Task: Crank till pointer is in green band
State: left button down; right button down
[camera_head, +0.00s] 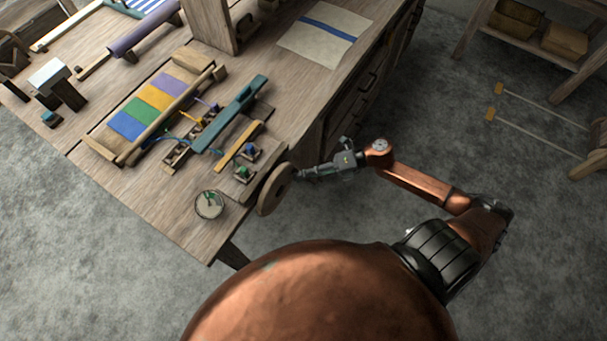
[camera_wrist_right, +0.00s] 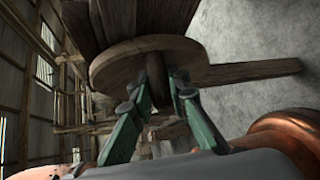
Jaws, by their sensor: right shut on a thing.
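The round wooden crank wheel (camera_head: 274,189) is mounted at the table's front right edge, and its underside shows in the wrist view (camera_wrist_right: 120,62). My right gripper (camera_head: 303,174) is at the wheel's right side. In the wrist view my right gripper (camera_wrist_right: 160,97) has its green fingers either side of the crank handle (camera_wrist_right: 156,78), a short peg on the wheel, and is shut on it. The round pale gauge (camera_head: 209,204) lies on the table left of the wheel. It has a green mark near its top; the pointer is too small to read. My left gripper is out of view.
The wooden table (camera_head: 175,210) holds a striped woven cloth (camera_head: 155,103), a teal beater bar (camera_head: 231,115) and small coloured spools beside the wheel. A cloth with a blue stripe (camera_head: 326,33) lies at the back. Open grey floor (camera_head: 420,120) lies right of the table.

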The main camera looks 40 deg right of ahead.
dwell(0.4)
jog(key=shift+f+m+y+b, duration=0.3)
jog(key=shift+f+b, duration=0.2)
jog(key=shift+f, duration=0.05)
jog(key=shift+f+m+y+b, duration=0.25)
jog(key=shift+m+y+b, duration=0.05)
jog(key=shift+r, duration=0.1)
jog(key=c, duration=1.8)
grip_release()
jog(key=shift+c, duration=0.2)
